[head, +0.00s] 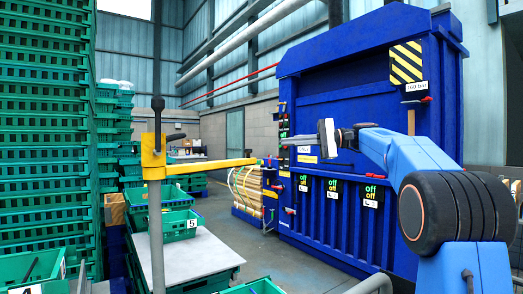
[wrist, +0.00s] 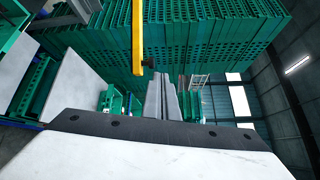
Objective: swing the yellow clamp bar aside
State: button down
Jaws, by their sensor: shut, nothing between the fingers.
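The yellow clamp bar (head: 210,166) reaches out to the right from a yellow bracket on a grey upright post (head: 157,230) in the head view. In the wrist view the bar (wrist: 137,38) hangs down from the top edge, with a small dark piece beside its lower end. My gripper (head: 284,141) points left in the head view, its fingertips to the right of and slightly above the bar's free end in the picture. In the wrist view my gripper (wrist: 165,82) has its fingers together and empty. The bar appears just left of the fingertips there, with no contact visible.
A large blue machine (head: 345,195) with small labels stands behind my arm. Tall stacks of green crates (head: 45,130) fill the left. A grey table (head: 185,257) and a green crate (head: 178,226) lie near the post. Open floor (head: 250,258) shows between table and machine.

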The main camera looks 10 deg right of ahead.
jog(key=s+d+n+t+h, duration=0.1)
jog(key=s+n+t+h, duration=0.35)
jog(key=n, duration=1.15)
jog(key=w+a+f, duration=0.1)
jog(key=w+a, duration=0.2)
jog(key=a, duration=0.2)
jog(key=w+a+f+y, duration=0.1)
jog(key=w+a, duration=0.2)
jog(key=a, duration=0.3)
jog(key=shift+f, duration=0.15)
jog(key=shift+n, duration=0.3)
